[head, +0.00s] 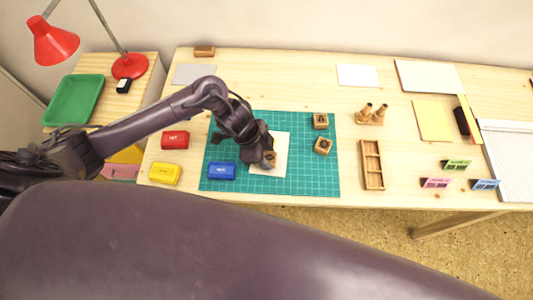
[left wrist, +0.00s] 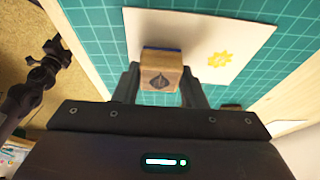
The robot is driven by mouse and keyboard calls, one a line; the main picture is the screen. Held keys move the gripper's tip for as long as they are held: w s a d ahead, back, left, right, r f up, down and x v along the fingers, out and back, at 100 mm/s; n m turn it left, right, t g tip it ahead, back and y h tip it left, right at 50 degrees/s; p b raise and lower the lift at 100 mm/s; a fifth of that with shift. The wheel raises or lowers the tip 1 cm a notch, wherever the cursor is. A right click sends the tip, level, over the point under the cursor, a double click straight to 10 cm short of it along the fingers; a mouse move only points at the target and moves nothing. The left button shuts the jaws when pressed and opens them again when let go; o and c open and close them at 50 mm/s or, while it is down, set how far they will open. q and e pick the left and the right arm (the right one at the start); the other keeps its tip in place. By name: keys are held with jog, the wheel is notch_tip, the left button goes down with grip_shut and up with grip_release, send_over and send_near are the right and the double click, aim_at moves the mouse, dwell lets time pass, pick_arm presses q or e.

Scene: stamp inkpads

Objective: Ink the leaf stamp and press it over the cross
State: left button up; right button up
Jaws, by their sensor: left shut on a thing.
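My left gripper (head: 268,163) is shut on the leaf stamp, a small wooden block (left wrist: 160,77) with a dark leaf mark on top. A blue edge shows along its underside. The stamp is at the white card (head: 284,143); I cannot tell whether it touches it. The card (left wrist: 150,22) bears a yellow sun print (left wrist: 220,58). I see no cross; the stamp and gripper hide part of the card. The blue inkpad (head: 222,171) sits left of the card. A dark arm end in the left wrist view appears to be my right gripper (left wrist: 53,55), unclear.
The card lies on a green cutting mat (head: 310,180). Two wooden stamps (head: 321,121) (head: 323,146) stand right of it. Red (head: 175,139) and yellow (head: 165,173) inkpads sit at the left. A wooden tray (head: 364,170) lies right of the mat.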

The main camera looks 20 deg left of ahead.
pick_arm(q)
jog(key=shift+f+b, duration=0.3)
jog(key=shift+f, duration=0.2)
jog(key=shift+s+f, duration=0.1)
jog(key=shift+f, duration=0.05)
dwell(1.7)
jog(key=shift+p, duration=0.4)
jog(key=shift+r+p, duration=0.65)
jog(key=shift+r, duration=0.05)
notch_tip(320, 180, up, 6)
jog(key=p, duration=0.6)
jog(key=shift+f, duration=0.2)
